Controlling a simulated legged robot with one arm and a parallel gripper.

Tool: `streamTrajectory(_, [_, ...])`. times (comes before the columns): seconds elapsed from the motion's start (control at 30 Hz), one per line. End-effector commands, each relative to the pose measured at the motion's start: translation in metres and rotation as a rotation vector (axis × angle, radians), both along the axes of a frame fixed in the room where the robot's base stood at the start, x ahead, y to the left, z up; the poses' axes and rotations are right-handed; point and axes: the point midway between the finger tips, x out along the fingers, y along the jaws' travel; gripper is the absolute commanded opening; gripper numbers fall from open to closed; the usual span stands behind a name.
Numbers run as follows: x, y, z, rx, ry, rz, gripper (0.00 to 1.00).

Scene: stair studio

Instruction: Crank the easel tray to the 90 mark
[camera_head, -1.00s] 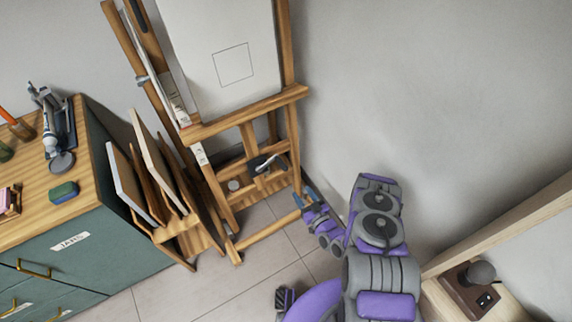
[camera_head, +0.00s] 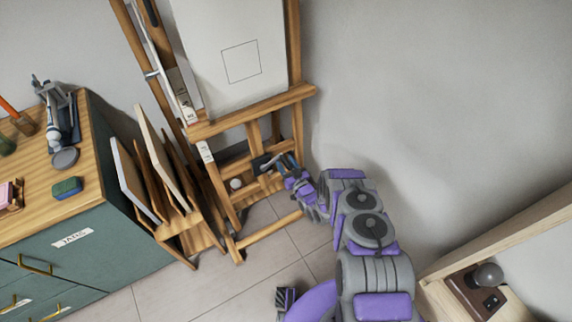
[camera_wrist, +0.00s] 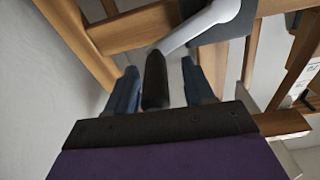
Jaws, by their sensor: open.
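The wooden easel stands against the wall in the head view, with a white canvas (camera_head: 238,62) above its tray (camera_head: 250,111). The crank's dark housing (camera_head: 262,163) sits low on the easel frame. In the wrist view the crank shows a light grey arm (camera_wrist: 200,26) and a black handle (camera_wrist: 155,80). My gripper (camera_head: 284,166) is at the crank. In the wrist view its blue fingers (camera_wrist: 158,88) are open, one on each side of the black handle, with gaps visible. A white scale strip (camera_head: 187,106) shows by the left post; its marks are too small to read.
A shelf with a brown switch box (camera_head: 474,292) is at lower right. Tiled floor is free in front.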

Motion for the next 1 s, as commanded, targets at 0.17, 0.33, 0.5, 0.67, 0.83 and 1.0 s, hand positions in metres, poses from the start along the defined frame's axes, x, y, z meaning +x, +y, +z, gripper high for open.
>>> streamTrajectory(0.17, [0.0029, -0.0002, 0.0005, 0.003, 0.001, -0.001, 0.53])
streamTrajectory(0.33, [0.0027, 0.0005, 0.0002, 0.001, 0.002, -0.001, 0.52])
streamTrajectory(0.5, [0.0027, 0.0016, -0.0001, -0.001, 0.002, 0.000, 0.35])
streamTrajectory(0.67, [0.0027, 0.0016, -0.0001, -0.001, 0.002, 0.000, 0.20])
streamTrajectory(0.83, [0.0025, 0.0021, -0.0002, 0.000, 0.002, 0.001, 0.04])
streamTrajectory(1.0, [0.0024, 0.0019, -0.0001, 0.000, 0.001, 0.001, 0.00])
